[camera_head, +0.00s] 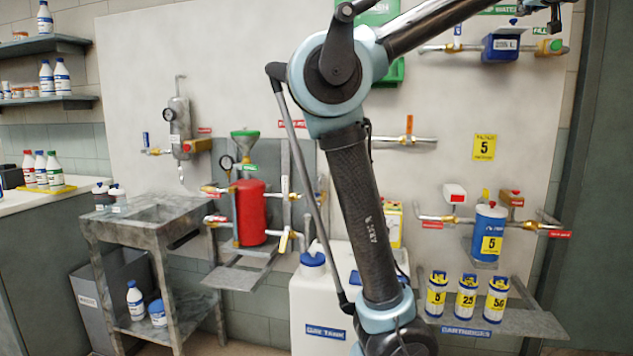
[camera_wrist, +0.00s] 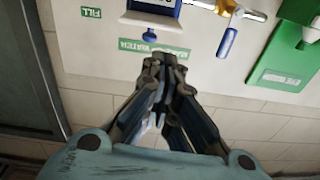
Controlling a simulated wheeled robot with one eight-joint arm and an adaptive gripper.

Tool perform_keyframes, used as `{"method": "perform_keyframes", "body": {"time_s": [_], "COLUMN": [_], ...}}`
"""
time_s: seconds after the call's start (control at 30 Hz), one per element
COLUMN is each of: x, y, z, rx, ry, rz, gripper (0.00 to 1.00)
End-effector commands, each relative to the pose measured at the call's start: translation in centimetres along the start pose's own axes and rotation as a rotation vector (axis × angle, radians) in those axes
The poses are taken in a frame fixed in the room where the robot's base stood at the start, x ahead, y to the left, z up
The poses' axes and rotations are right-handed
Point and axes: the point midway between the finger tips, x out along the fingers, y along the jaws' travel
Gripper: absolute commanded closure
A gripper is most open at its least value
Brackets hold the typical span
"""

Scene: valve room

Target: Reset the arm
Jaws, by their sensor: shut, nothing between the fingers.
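My gripper (camera_wrist: 165,62) is in the wrist view, with its fingertips together and nothing between them. It points at the pale wall panel (camera_wrist: 110,65), apart from any fitting as far as I can tell. In the head view my arm rises through the middle and bends to the upper right. My gripper's fingertips cannot be made out in the head view.
Near the gripper are a blue-handled valve (camera_wrist: 228,42), a green box (camera_wrist: 285,45) and a blue box (camera_head: 501,47) on a pipe. Lower are a red tank (camera_head: 251,212), a blue cartridge (camera_head: 487,232), a white tank (camera_head: 315,300) and a grey sink table (camera_head: 150,222).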

Motion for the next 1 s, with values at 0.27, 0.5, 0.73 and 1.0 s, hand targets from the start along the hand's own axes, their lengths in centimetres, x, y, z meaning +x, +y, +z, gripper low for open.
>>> {"method": "perform_keyframes", "body": {"time_s": [0.27, 0.5, 0.73, 1.0], "x": [3.4, 3.7, 1.8, -2.5], "y": [-9.1, -17.1, -23.9, -30.3], "z": [10.6, 20.7, 30.3, 41.3], "rx": [0.100, 0.162, 0.190, 0.178], "ry": [-0.207, -0.419, -0.630, -0.873], "rz": [-0.191, -0.327, -0.419, -0.477], "gripper": [1.00, 1.00, 1.00, 1.00]}}
